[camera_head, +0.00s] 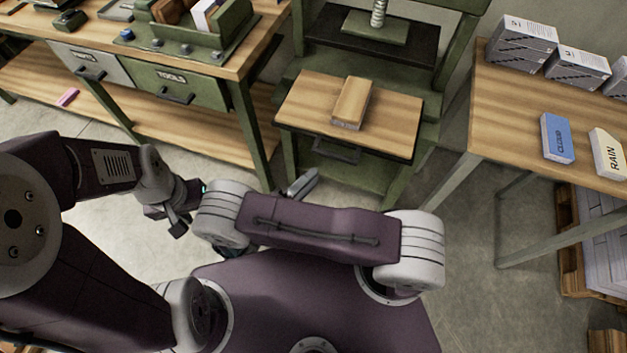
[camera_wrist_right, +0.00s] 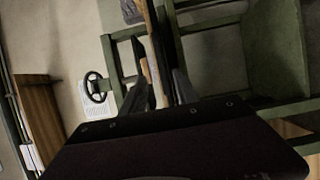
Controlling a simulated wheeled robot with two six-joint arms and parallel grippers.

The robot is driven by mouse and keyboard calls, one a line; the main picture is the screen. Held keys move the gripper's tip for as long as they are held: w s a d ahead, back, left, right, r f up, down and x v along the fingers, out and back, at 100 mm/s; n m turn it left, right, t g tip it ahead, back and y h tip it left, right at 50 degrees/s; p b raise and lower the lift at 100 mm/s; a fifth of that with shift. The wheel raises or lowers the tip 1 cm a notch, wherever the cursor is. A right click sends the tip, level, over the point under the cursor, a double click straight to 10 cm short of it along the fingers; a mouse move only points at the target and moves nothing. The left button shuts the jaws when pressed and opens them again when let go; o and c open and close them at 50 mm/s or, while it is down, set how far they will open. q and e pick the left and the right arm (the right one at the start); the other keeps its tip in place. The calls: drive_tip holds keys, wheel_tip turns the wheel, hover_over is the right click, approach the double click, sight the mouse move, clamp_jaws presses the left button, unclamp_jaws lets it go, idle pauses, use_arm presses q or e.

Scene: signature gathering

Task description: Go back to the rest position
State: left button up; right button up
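My right arm lies folded across the lower middle of the head view. The grey fingers of my right gripper (camera_head: 303,183) show just above its purple link, over the floor in front of the green press stand. In the right wrist view my right gripper (camera_wrist_right: 160,88) has its two fingers apart, with no object seen held between them. My left arm comes in from the left. Its dark end, my left gripper (camera_head: 172,217), is small and partly hidden by the right arm's white joint, so its opening is unclear.
A workbench (camera_head: 245,60) with drawers stands at left. The right table (camera_head: 500,110) holds a blue box (camera_head: 557,138), a cream box (camera_head: 607,153) and white stacks (camera_head: 522,45). Bare floor (camera_head: 465,260) lies between.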

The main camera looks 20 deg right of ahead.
drive_tip(key=s+d+r+m+g+y+p, duration=0.45)
drive_tip(key=s+d+r+g+y, duration=0.3)
drive_tip(key=g, duration=0.55)
wheel_tip(320, 180, up, 7)
drive_tip(key=w+m+t+y+p, duration=0.2)
drive_tip(key=t+y+p, duration=0.1)
drive_tip(key=y, duration=0.4)
drive_tip(key=shift+w+d+r+t+y, duration=0.15)
drive_tip(key=shift+w+d+t+y, duration=0.25)
drive_tip(key=shift+t, duration=0.3)
